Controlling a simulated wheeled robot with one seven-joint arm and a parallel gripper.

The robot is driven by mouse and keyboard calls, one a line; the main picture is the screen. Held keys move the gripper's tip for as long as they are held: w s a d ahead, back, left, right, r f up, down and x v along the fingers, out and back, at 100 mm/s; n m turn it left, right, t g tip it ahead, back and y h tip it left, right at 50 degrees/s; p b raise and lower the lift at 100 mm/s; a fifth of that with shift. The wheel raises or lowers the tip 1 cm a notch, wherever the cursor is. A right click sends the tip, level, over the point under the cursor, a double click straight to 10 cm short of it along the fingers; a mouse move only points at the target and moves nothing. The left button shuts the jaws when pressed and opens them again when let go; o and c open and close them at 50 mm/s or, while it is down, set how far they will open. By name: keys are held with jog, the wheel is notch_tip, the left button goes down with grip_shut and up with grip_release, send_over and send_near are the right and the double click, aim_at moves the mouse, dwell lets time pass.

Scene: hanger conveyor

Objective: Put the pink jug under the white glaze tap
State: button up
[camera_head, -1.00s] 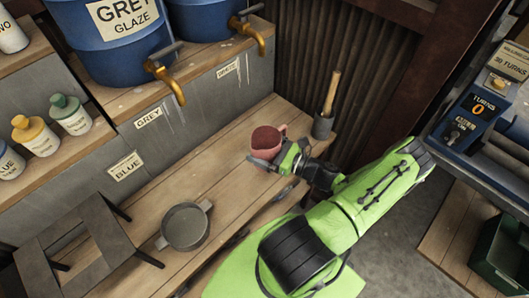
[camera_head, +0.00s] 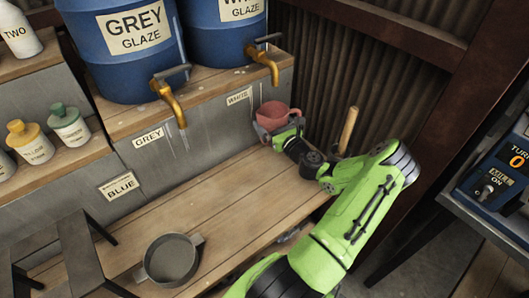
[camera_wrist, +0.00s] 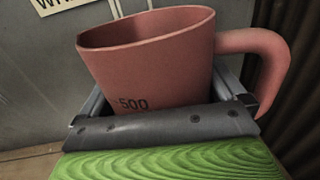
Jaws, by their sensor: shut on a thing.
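The pink jug (camera_head: 274,114) is in my gripper (camera_head: 276,130), near the grey wall of the barrel stand, below and slightly right of the white glaze tap (camera_head: 264,62). In the wrist view the jug (camera_wrist: 150,65) shows its "500" mark and its handle to the right, and it stands close to upright. My gripper (camera_wrist: 165,125) is shut around it. The tap sticks out from the white glaze barrel (camera_head: 222,30). Whether the jug's mouth is directly under the spout cannot be told.
The grey glaze tap (camera_head: 168,100) is to the left. A wooden bench (camera_head: 220,190) runs below, with a grey two-handled pan (camera_head: 170,260) at its front. A wooden-handled tool (camera_head: 348,130) stands right of my gripper. A corrugated wall is behind.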

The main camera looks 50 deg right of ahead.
notch_tip(320, 180, down, 8)
jog(key=b, duration=0.2)
jog(key=shift+b, duration=0.3)
jog(key=shift+s, duration=0.1)
jog(key=o, duration=0.7)
jog(key=shift+f, duration=0.15)
jog(key=shift+c, duration=0.2)
jog(key=shift+o, duration=0.2)
jog(key=shift+s+a+r, duration=0.1)
jog(key=shift+s+r, duration=0.1)
jog(key=shift+s, duration=0.05)
jog(key=p+v, duration=0.2)
jog(key=v, duration=0.9)
jog(key=shift+s, duration=0.2)
jog(key=shift+a, duration=0.1)
